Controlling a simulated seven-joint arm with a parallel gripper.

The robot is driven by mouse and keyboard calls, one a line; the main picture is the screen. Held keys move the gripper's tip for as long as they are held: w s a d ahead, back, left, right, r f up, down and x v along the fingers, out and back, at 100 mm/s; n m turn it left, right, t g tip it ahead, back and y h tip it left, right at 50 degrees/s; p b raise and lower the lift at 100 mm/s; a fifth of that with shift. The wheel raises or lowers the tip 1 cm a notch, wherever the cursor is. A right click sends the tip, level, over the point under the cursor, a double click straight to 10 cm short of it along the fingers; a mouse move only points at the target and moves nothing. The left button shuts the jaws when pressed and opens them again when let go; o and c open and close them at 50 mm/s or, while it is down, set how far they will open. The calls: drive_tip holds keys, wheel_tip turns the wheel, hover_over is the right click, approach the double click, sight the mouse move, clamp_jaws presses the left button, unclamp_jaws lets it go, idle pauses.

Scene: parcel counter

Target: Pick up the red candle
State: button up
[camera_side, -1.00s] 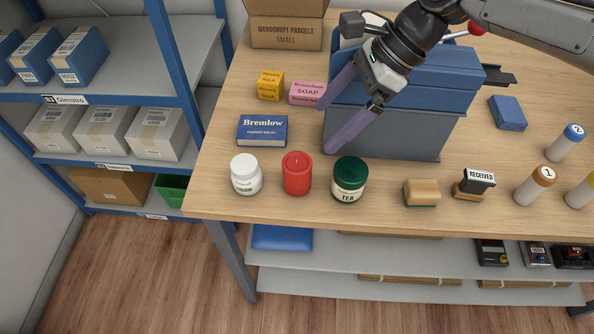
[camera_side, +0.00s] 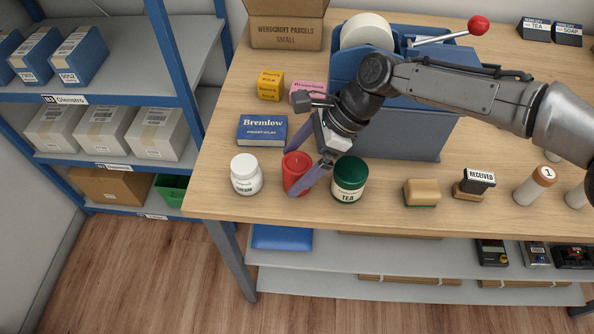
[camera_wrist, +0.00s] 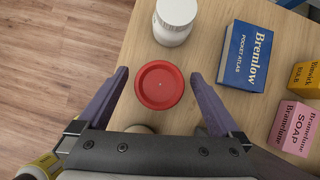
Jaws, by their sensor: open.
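The red candle (camera_side: 297,172) stands upright near the front edge of the counter, between a white jar (camera_side: 246,175) and a green tea tin (camera_side: 350,182). In the side view my gripper (camera_side: 294,172) is lowered to it, and one finger partly covers it. In the wrist view the round red top of the candle (camera_wrist: 159,85) shows between the spread purple fingers of my gripper (camera_wrist: 158,82). A gap shows between the candle and each finger there. The gripper is open and holds nothing.
A blue Bremlow book (camera_side: 262,130) lies behind the white jar (camera_wrist: 175,20). A pink soap box (camera_side: 308,91) and a yellow box (camera_side: 270,86) stand farther back. A blue tape dispenser (camera_side: 400,135) is behind my gripper. A sponge (camera_side: 421,192) sits right of the tin.

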sight(288, 175)
drive_tip(key=shift+x, duration=1.55)
drive_tip(key=shift+s, duration=0.1)
drive_tip(key=shift+c, duration=0.2)
drive_tip(key=c, duration=1.4)
drive_tip(key=shift+c, duration=0.6)
drive_tip(key=shift+r, duration=0.15)
